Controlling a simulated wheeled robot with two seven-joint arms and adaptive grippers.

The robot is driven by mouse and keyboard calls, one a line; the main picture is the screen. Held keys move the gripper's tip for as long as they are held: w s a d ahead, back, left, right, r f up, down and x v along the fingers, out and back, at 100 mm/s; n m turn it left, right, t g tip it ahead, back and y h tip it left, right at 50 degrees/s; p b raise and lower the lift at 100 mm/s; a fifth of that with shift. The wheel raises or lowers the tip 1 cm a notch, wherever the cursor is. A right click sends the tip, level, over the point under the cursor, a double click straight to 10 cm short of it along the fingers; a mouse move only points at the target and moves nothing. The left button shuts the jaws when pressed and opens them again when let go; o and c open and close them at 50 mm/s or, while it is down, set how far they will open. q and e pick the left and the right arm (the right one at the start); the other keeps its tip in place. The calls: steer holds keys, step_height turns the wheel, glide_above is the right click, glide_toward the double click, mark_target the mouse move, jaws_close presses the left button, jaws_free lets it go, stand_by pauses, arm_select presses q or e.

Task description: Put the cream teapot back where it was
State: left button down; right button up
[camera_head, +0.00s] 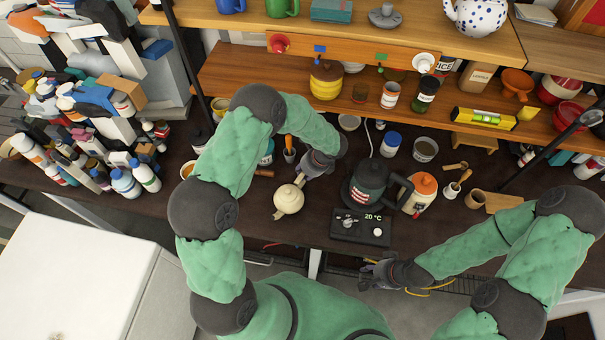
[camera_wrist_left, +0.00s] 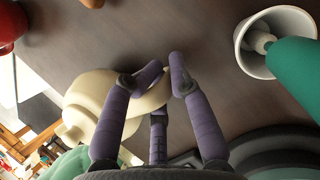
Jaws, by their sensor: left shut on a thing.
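The cream teapot (camera_head: 289,200) is over the dark workbench (camera_head: 225,222), left of the black kettle, with its spout toward the lower left. My left gripper (camera_head: 301,179) reaches it from the upper right. In the left wrist view, the purple fingers (camera_wrist_left: 163,70) are shut on the teapot (camera_wrist_left: 88,92) at its handle side, and they hide part of it. I cannot tell whether its base touches the bench. My right gripper (camera_head: 373,273) is at the bench's front edge, away from the teapot; its fingers are too small to judge.
A dark kettle (camera_head: 368,184) stands behind a control box (camera_head: 360,228) showing 20 °C. An orange-topped white jug (camera_head: 420,190) is to its right. Piled bottles and boxes (camera_head: 85,110) crowd the left. A polka-dot teapot (camera_head: 478,14) sits on the upper shelf (camera_head: 440,32).

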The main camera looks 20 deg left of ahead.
arm_select(q)
steer(key=c, duration=1.1)
jaws_free()
steer(key=shift+o, duration=0.2)
steer(key=v, duration=1.2)
steer(key=shift+p, duration=0.45)
steer(key=shift+s, duration=0.15)
